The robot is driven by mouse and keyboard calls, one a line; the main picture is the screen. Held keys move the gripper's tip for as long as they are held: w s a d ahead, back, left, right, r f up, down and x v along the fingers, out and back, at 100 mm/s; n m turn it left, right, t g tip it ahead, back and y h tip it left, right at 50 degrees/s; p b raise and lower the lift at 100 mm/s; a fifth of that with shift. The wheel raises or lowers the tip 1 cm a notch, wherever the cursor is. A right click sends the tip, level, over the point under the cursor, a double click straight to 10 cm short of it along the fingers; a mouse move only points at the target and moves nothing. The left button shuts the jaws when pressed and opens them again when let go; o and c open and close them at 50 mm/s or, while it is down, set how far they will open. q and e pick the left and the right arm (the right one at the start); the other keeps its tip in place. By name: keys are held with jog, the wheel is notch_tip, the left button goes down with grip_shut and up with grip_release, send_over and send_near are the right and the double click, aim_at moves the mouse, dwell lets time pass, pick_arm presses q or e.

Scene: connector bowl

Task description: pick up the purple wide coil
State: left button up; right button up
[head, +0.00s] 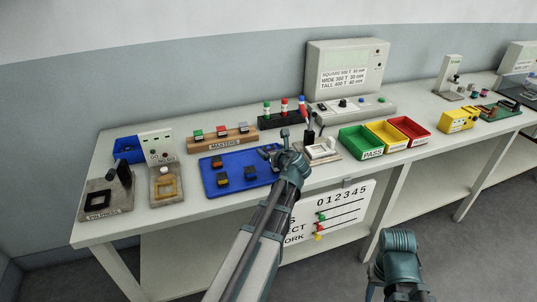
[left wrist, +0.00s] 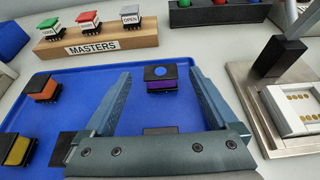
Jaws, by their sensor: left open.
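The purple wide coil (left wrist: 161,84) has a black top with a blue round mark and a purple band on its side. It sits upright on the far part of the blue tray (left wrist: 110,82). My left gripper (left wrist: 160,76) is open, with one finger on each side of the coil in the left wrist view and no visible contact. In the head view my left gripper (head: 270,151) is over the far right part of the tray (head: 236,188), and the purple coil cannot be made out clearly there.
An orange coil (left wrist: 44,91) and a yellow coil (left wrist: 18,150) sit on the tray's left side. The wooden MASTERS block (left wrist: 98,41) stands behind the tray. A metal fixture (left wrist: 270,110) stands close on the right, with the green PASS bin (head: 360,141) beyond it.

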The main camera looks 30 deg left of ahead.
pick_arm(q)
jog(key=shift+w+a+f, duration=0.3)
jog(key=shift+w+a, duration=0.1)
jog(key=shift+w, duration=0.05)
jog(key=shift+s, duration=0.1)
jog(key=c, duration=1.4)
jog(key=shift+c, duration=0.3)
pick_arm(e)
jog(key=shift+f, duration=0.25)
pick_arm(q)
jog(key=shift+r, duration=0.2)
pick_arm(e)
jog(key=shift+r, duration=0.1)
